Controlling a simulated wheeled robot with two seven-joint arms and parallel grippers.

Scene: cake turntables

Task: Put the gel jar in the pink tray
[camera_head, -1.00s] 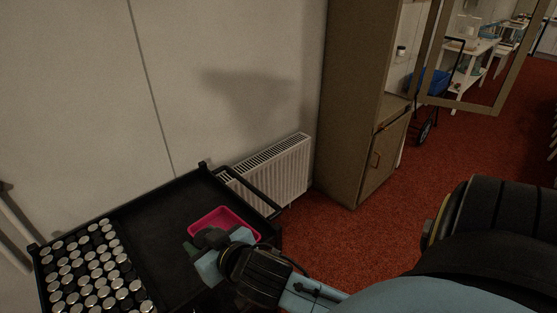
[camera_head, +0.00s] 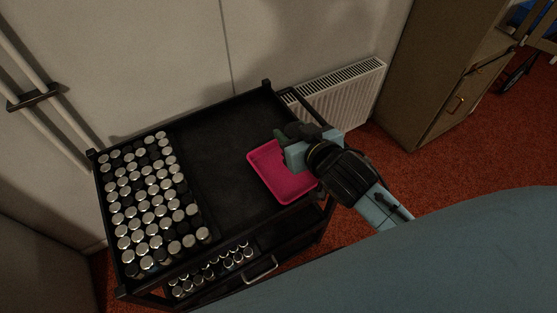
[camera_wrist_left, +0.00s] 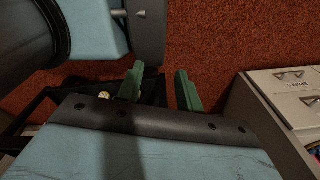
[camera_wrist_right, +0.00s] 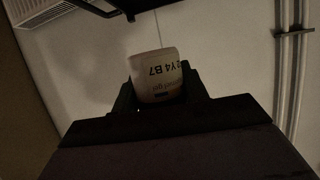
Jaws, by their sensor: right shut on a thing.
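The pink tray (camera_head: 262,172) lies on the right part of the black cart's top. My right gripper (camera_head: 284,134) is over the tray's far edge. It is shut on the gel jar (camera_wrist_right: 156,72), a pale jar with dark printed letters that shows between the fingers in the right wrist view. In the head view I cannot make out the jar, which the gripper hides. I cannot tell the jar's height above the tray. My left gripper (camera_wrist_left: 161,88) shows only in the left wrist view, its green fingers apart with nothing between them.
The black cart (camera_head: 222,140) has bare top between the tray and many silver-lidded jars (camera_head: 150,200) at its left. More jars (camera_head: 215,262) stand on its lower shelf. A radiator (camera_head: 345,95) and cabinet (camera_head: 440,85) stand behind. A white drawer unit (camera_wrist_left: 285,95) shows in the left wrist view.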

